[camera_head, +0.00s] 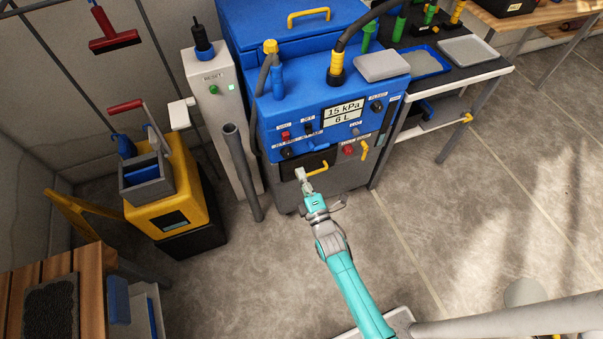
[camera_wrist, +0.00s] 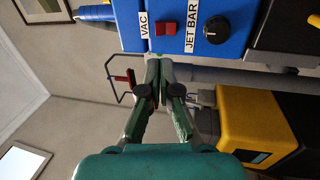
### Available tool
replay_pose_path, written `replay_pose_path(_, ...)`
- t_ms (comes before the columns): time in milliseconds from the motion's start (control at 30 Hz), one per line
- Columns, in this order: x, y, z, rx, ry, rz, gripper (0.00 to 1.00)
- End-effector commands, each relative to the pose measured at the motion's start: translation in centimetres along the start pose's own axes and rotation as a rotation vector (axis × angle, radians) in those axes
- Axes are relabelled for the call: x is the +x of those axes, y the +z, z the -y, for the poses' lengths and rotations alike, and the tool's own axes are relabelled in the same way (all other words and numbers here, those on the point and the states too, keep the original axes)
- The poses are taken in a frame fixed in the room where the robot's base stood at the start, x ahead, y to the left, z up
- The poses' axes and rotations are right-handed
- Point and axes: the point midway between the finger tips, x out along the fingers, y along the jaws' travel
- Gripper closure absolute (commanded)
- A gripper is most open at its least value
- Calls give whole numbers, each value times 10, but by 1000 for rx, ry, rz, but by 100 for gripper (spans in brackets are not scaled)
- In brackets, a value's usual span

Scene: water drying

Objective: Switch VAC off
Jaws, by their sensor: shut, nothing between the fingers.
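The VAC switch is a small red rocker (camera_head: 285,135) on the front panel of the blue machine (camera_head: 298,102). In the wrist view the red rocker (camera_wrist: 166,28) shows beside its white VAC label (camera_wrist: 145,25). Which way the rocker is set cannot be told. My gripper (camera_head: 301,174) is in front of the machine's lower front, below the switch panel. In the wrist view my gripper (camera_wrist: 158,62) has its fingertips together and empty. The tips lie just below the rocker in that picture and look apart from it.
The JET BAR knob (camera_wrist: 216,29) is close to the rocker. The panel display (camera_head: 344,110) reads 15 kPa and 6 L. A red button (camera_head: 348,150) and a yellow handle (camera_head: 318,168) are nearby. A grey pipe (camera_head: 241,170) and yellow mop bucket (camera_head: 184,200) stand at the left.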

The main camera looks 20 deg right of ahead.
Motion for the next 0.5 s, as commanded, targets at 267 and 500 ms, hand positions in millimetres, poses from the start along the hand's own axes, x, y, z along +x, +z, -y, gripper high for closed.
replay_pose_path(267,54,0,-1,0,2,0,100)
replay_pose_path(500,92,0,-1,0,1,0,100)
